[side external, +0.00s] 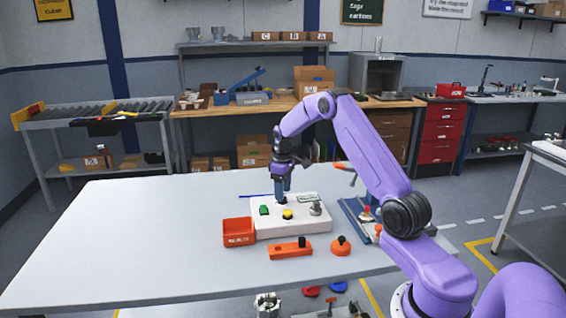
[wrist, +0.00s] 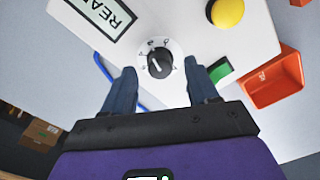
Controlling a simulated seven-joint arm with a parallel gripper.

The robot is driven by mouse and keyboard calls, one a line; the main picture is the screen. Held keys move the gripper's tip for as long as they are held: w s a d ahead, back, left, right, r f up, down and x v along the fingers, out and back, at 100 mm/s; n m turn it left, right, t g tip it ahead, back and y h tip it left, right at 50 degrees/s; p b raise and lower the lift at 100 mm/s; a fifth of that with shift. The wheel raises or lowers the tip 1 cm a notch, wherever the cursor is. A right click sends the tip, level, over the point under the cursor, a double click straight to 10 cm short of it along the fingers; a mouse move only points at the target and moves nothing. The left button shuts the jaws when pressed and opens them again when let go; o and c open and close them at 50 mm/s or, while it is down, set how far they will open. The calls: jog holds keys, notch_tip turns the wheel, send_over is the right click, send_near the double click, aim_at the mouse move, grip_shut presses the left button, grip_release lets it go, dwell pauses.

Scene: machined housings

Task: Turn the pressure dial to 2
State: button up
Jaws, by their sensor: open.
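The pressure dial (wrist: 158,63) is a black knob with a white pointer line on a round white scale. In the wrist view it lies between and just beyond the tips of my gripper (wrist: 163,78), whose two blue fingers stand apart with nothing between them. The scale marks are too small to read with certainty. The dial sits on a white control box (side external: 312,222). In the side view my gripper (side external: 284,194) points down over the back of the box, and the dial is mostly hidden there.
Orange parts (side external: 290,249) lie in front. The table's left side is clear.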

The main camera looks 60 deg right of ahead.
notch_tip(320, 180, up, 15)
dwell(0.4)
jog(key=shift+r, duration=0.1)
